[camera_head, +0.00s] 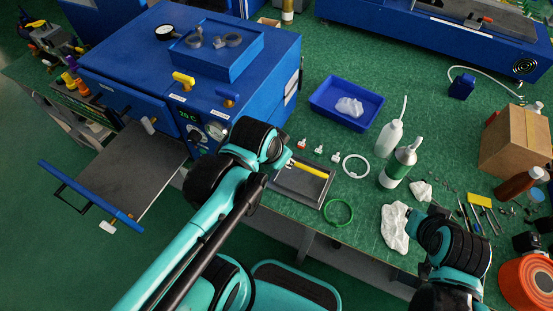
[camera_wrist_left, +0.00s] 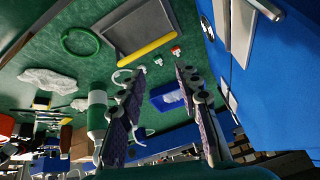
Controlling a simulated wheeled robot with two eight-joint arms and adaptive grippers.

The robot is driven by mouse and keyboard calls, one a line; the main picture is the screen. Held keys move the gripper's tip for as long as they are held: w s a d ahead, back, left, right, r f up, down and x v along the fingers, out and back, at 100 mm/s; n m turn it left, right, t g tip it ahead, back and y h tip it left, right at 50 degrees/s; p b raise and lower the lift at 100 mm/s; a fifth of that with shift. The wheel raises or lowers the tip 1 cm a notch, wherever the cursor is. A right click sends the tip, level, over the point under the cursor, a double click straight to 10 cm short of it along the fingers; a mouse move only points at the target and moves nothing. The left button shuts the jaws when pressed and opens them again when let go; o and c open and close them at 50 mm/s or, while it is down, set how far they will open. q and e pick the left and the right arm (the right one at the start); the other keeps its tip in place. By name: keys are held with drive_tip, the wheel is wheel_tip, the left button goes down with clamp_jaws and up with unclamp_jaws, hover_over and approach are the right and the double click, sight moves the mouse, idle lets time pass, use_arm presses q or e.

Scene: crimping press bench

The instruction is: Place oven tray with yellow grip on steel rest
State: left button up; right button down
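The oven tray, a dark flat plate, lies on the bench right of the blue oven, with its yellow grip (camera_head: 311,170) along the far edge. A pale steel edge, apparently the steel rest (camera_head: 296,201), shows around the plate; I cannot tell exactly how they touch. In the left wrist view the plate (camera_wrist_left: 130,28) and yellow grip (camera_wrist_left: 147,46) show at the top. My left gripper (camera_wrist_left: 160,73) is open, its fingers apart with nothing between them, near the grip. My right gripper's fingers are out of view.
The blue oven (camera_head: 130,75) has a grey plate with a blue bar (camera_head: 91,197) sticking out left. Small connectors (camera_head: 319,149), a white ring (camera_head: 356,165), a green ring (camera_head: 338,212), bottles (camera_head: 399,166) and a blue bin (camera_head: 347,119) surround the tray.

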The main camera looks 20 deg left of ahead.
use_arm(q)
drive_tip(key=s+n, duration=0.1)
drive_tip(key=n+t, duration=0.1)
drive_tip(key=n, duration=0.1)
drive_tip(key=shift+s+a+f+n, duration=0.15)
drive_tip(key=shift+s+a+n, duration=0.15)
drive_tip(key=shift+s+a, duration=0.1)
idle(1.0)
